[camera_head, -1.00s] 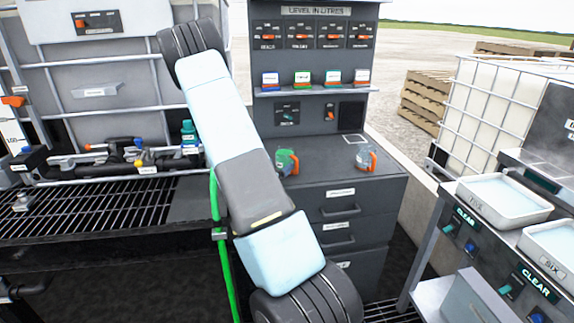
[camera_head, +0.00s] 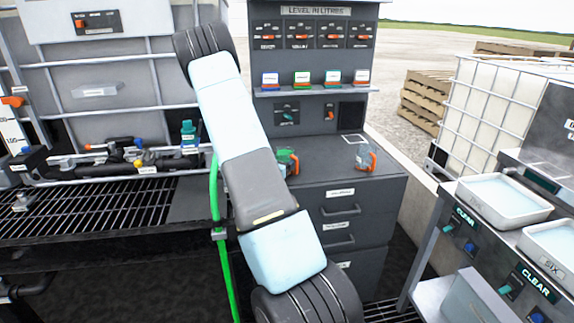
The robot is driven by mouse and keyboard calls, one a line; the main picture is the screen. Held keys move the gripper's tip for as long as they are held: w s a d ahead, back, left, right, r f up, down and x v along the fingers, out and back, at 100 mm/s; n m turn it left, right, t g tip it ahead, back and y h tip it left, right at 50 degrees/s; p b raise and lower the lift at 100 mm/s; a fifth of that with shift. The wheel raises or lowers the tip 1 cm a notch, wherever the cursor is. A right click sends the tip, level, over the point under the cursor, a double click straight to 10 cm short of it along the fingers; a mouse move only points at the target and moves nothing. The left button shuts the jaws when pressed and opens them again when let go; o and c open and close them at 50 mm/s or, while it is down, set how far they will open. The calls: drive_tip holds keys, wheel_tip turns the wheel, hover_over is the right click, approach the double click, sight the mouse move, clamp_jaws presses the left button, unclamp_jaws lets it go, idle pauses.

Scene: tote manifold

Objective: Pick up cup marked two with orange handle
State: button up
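Two small cups with orange handles stand on the grey cabinet top in the head view. The left cup (camera_head: 284,160) is green and partly hidden behind my arm. The right cup (camera_head: 363,158) is clear or pale, with its orange handle on its right side. Any number marks on these cups are too small to read. My arm crosses the middle of the view, from lower right to upper left. My gripper is not visible, so I cannot see whether it is open or holds anything.
A control panel with a shelf (camera_head: 315,90) of small coloured-edged items rises behind the cabinet (camera_head: 345,185). A tank with pipes and valves (camera_head: 135,158) stands left above a grating. White trays (camera_head: 503,199) stand on a bench at right. A green hose (camera_head: 215,200) hangs beside my arm.

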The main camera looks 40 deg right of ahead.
drive_tip(key=shift+c, duration=1.3)
